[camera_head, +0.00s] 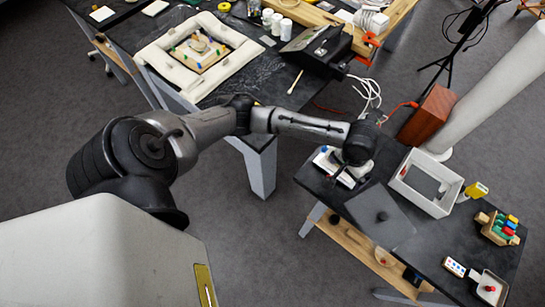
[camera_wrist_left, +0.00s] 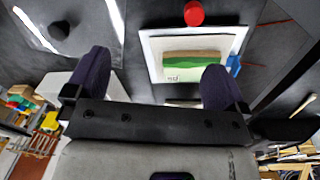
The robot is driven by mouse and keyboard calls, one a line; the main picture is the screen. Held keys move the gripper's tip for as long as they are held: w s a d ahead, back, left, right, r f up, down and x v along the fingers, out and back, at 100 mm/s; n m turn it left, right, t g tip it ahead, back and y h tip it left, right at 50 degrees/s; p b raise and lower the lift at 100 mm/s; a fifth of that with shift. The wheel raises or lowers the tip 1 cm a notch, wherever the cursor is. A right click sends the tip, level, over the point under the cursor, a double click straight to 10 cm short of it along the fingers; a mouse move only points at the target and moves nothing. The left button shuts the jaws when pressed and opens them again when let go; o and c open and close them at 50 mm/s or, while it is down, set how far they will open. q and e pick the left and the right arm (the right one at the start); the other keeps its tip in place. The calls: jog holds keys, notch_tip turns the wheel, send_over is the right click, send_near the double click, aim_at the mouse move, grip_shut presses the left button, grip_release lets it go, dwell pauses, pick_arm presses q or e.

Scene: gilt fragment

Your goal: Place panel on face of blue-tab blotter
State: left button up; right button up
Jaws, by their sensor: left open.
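My left gripper (camera_head: 357,150) is over the left end of the dark right-hand table. In the wrist view my left gripper (camera_wrist_left: 156,68) has its fingers spread wide, with nothing between them. Beyond the fingertips is the white blotter (camera_wrist_left: 151,50), with a blue tab (camera_wrist_left: 233,65) at its right side and a red knob (camera_wrist_left: 193,13) by its upper edge. The panel (camera_wrist_left: 190,68), with green, brown and pale bands, lies within the blotter's white outline. I cannot tell how closely it rests there. In the head view the wrist partly hides the blotter (camera_head: 327,158). My right gripper is out of view.
A grey plate with a dark knob (camera_head: 381,215) lies near the gripper, beside an open white box (camera_head: 400,187). A rack of coloured pieces (camera_head: 499,228) and a white piece with a red knob (camera_head: 490,288) stand farther right. The table's front right has bare surface.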

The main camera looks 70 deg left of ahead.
pick_arm(q)
jog(key=s+d+f+m+t+h, duration=0.2)
jog(key=s+d+f+m, duration=0.25)
jog(key=s+d, duration=0.55)
jog(key=s+a+y, duration=0.1)
jog(key=s+a, duration=0.2)
jog(key=s, duration=0.4)
jog(key=s+a+t+y, duration=0.1)
jog(key=s+a, duration=0.3)
jog(key=s, duration=0.3)
jog(key=shift+s+f+y, duration=0.3)
jog(key=shift+s, duration=0.1)
